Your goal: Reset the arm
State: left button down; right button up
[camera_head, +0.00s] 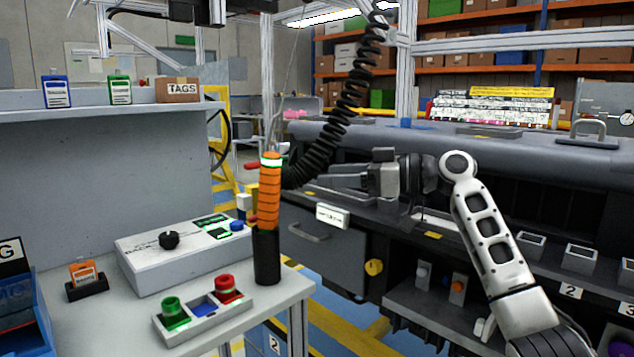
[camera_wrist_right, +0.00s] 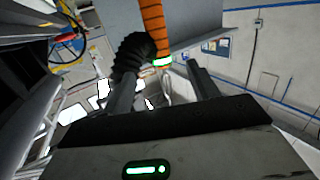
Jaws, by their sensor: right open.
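My right arm comes in from the right in the head view. Its dark gripper (camera_head: 318,180) points left, in front of the dashboard module. The gripper is open, and I see nothing held in it. In the right wrist view its two fingers (camera_wrist_right: 163,85) stand apart. An orange and black cylindrical tool (camera_head: 268,205) stands upright to the left of the fingertips in the head view. Its orange part (camera_wrist_right: 152,22) shows beyond the fingers in the wrist view, apart from them. My left gripper is not in view.
A black coiled hose (camera_head: 342,115) hangs above and left of the gripper. A grey side table holds a white control box (camera_head: 180,255) and a button panel (camera_head: 203,310). The dashboard module (camera_head: 560,165) lies close behind my right arm, with small numbered bins (camera_head: 580,258) below.

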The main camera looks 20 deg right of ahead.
jog(key=s+a+f+m+g+h, duration=0.1)
jog(key=s+a+f+g+h, duration=0.3)
jog(key=f, duration=0.7)
jog(key=s+a+f+m+t+h, duration=0.15)
jog(key=s+f, duration=0.35)
jog(key=f, duration=0.6)
jog(key=s+a+f+g+h, duration=0.1)
jog(key=s+a+f+g, duration=0.3)
jog(key=f, duration=0.7)
jog(key=s+d+f+m+h, duration=0.1)
jog(key=s+f+m+h, duration=0.2)
jog(key=s, duration=0.9)
jog(key=s+d+f+m+h, duration=0.1)
jog(key=s+f+m+h, duration=0.25)
jog(key=s, duration=0.85)
pick_arm(q)
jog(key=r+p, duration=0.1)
jog(key=p, duration=0.1)
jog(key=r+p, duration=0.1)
jog(key=p, duration=0.4)
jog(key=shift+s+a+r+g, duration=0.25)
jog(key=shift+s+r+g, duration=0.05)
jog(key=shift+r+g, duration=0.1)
pick_arm(e)
jog(key=w+a+r+t+y, duration=0.3)
jog(key=w+a+t, duration=0.3)
jog(key=shift+w+a+n+t, duration=0.15)
jog(key=shift+w+n+t, duration=0.15)
jog(key=shift+t, duration=0.05)
